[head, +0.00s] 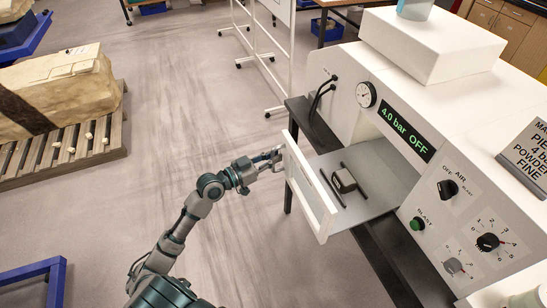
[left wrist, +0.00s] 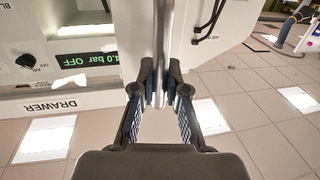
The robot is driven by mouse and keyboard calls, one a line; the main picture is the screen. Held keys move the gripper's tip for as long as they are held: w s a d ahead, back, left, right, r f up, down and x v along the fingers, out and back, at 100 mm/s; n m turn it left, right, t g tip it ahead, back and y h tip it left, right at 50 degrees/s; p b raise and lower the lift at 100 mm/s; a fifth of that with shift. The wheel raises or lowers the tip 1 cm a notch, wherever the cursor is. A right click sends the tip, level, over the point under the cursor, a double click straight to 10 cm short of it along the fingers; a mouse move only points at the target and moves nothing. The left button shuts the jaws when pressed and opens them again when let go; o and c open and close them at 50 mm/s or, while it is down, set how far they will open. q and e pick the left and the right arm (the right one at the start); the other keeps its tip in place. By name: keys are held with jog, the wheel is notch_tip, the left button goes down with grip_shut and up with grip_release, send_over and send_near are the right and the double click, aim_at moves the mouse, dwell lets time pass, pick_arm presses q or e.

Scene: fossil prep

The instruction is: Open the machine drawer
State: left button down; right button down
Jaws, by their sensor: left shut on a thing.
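The machine drawer (head: 311,188) stands out from the white machine, with its pale front panel facing left and its grey floor showing. A small dark block with rods or clips (head: 343,181) lies inside it. My left gripper (head: 277,156) is at the outer side of the drawer front, near its far end. In the left wrist view its fingers (left wrist: 160,92) are shut on a grey metal bar, the drawer handle (left wrist: 162,45). A "DRAWER" label (left wrist: 52,107) shows beside it. The handle is mostly hidden in the head view. My right gripper is not in view.
The machine (head: 430,110) has a gauge, a display reading "4.0 bar OFF" and several knobs. A dark stand (head: 385,262) is under it. Open floor (head: 255,240) lies left of the drawer. A fossil block on a pallet (head: 80,150) is at the left.

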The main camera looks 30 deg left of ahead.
pick_arm(q)
jog(key=c, duration=1.2)
grip_release()
jog(key=shift+a+r, duration=0.1)
jog(key=shift+s+a, duration=0.1)
jog(key=shift+a, duration=0.05)
jog(key=v, duration=1.2)
